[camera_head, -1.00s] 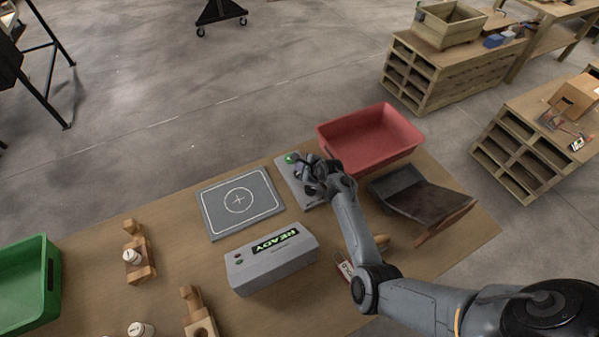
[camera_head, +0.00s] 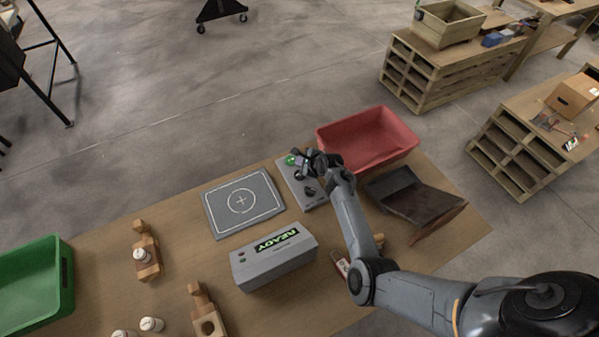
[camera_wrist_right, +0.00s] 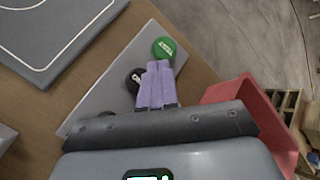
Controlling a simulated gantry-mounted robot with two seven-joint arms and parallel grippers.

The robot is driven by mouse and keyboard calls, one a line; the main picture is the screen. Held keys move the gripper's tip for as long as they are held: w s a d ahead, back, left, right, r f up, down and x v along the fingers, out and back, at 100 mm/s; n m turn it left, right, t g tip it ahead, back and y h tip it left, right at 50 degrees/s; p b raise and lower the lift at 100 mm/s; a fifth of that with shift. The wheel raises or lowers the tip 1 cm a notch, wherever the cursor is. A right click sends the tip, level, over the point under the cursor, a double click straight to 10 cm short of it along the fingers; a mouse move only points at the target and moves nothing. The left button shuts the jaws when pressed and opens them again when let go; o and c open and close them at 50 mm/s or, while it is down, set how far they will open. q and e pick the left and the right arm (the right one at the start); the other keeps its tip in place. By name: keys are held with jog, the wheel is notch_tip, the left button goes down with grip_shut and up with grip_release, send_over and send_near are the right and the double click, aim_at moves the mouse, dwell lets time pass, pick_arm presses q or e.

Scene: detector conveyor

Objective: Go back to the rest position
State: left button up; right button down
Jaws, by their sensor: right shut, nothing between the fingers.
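My right gripper (camera_head: 300,159) is over the grey control panel (camera_head: 310,203) at the table's far side, close to the green button (camera_head: 290,160). In the right wrist view its purple fingers (camera_wrist_right: 158,66) are shut together with nothing between them. There the fingertips appear just below the green button (camera_wrist_right: 164,48), and a black knob (camera_wrist_right: 133,80) shows beside them. I cannot tell whether the fingertips touch the panel. My left gripper is not in view.
A red bin (camera_head: 368,140) stands right of the panel, with a dark angled chute (camera_head: 415,200) nearer. The grey scanning pad (camera_head: 222,222) and a READY display box (camera_head: 275,262) lie left. A green bin (camera_head: 62,285), wooden holders (camera_head: 146,250) and white bottles (camera_head: 151,324) are farther left.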

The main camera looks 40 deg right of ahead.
dwell(0.6)
jog(key=shift+s, duration=0.15)
jog(key=s+r+n+g+h+p, duration=0.2)
jog(key=s+r+n+p, duration=0.35)
jog(key=s+n, duration=0.55)
jog(key=s+a+r+n+g+p, duration=0.1)
jog(key=s+a+r+n, duration=0.4)
jog(key=s, duration=0.3)
jog(key=s+a+r+n+g+y+p, duration=0.1)
jog(key=s+a+r+n+p, duration=0.1)
jog(key=s+a+r+n, duration=0.3)
jog(key=s+a+r+n+g+y+p, duration=0.1)
jog(key=s+a+r+n, duration=0.4)
jog(key=s+a+n, duration=0.3)
jog(key=s, duration=0.4)
jog(key=shift+s+a+g+p, duration=0.2)
jog(key=shift+a+g+p, duration=0.1)
jog(key=shift+p, duration=0.05)
